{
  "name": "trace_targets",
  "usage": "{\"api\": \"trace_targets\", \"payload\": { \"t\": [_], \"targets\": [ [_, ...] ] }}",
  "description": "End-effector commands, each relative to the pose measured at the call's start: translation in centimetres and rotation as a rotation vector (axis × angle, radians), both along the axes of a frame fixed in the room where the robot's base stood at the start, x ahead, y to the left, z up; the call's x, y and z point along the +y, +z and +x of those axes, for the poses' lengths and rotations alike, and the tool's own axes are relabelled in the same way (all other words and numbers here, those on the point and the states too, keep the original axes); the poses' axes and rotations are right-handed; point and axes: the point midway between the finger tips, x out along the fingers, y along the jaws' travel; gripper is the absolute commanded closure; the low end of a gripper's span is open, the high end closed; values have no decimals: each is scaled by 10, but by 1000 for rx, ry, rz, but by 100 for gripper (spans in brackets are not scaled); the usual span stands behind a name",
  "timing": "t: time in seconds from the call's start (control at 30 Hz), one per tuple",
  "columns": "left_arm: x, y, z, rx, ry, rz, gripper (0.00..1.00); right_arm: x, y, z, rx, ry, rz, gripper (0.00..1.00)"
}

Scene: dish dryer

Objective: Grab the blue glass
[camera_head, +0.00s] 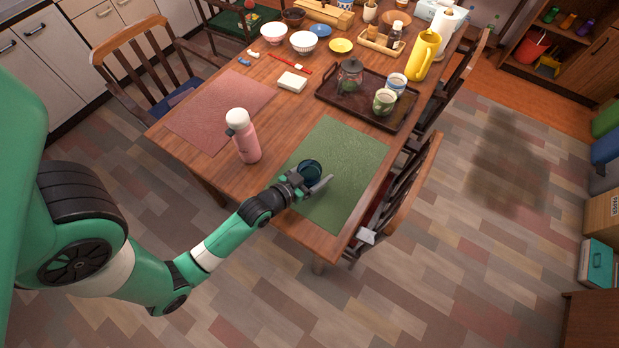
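The blue glass (311,168) is a small dark blue, round vessel at the left part of the green placemat (345,160), near the table's front edge. My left gripper (312,181) is right at the glass, low over the mat. One grey finger shows along the near right side of the glass. The other finger is mostly hidden, and whether the fingers press on the glass cannot be told. My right gripper is not in view.
A pink bottle (243,138) with a white cap stands left of the glass. A dark tray (334,99) with a glass jar (349,76) and two cups lies behind the mat. A chair (402,195) stands at the right edge. The mat's right part is clear.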

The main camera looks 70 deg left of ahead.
Motion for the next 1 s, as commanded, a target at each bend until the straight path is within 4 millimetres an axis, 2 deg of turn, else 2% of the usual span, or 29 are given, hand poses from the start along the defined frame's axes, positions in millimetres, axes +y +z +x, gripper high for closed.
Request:
{"api": "trace_targets", "payload": {
  "t": [0.03,0.2,0.3,0.53,0.67,0.87,1.0],
  "targets": [
    [0,0,0,0,0,0,43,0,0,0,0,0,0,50],
    [0,0,0,0,0,0,74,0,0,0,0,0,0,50],
    [0,1,0,-2,0,1,88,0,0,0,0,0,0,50],
    [0,2,0,-2,0,1,88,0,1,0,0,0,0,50],
    [0,10,0,-4,0,2,88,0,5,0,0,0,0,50],
    [-3,41,0,-2,-3,2,88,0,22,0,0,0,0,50],
    [-33,75,-9,0,-13,4,88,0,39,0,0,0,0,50]
  ]
}}
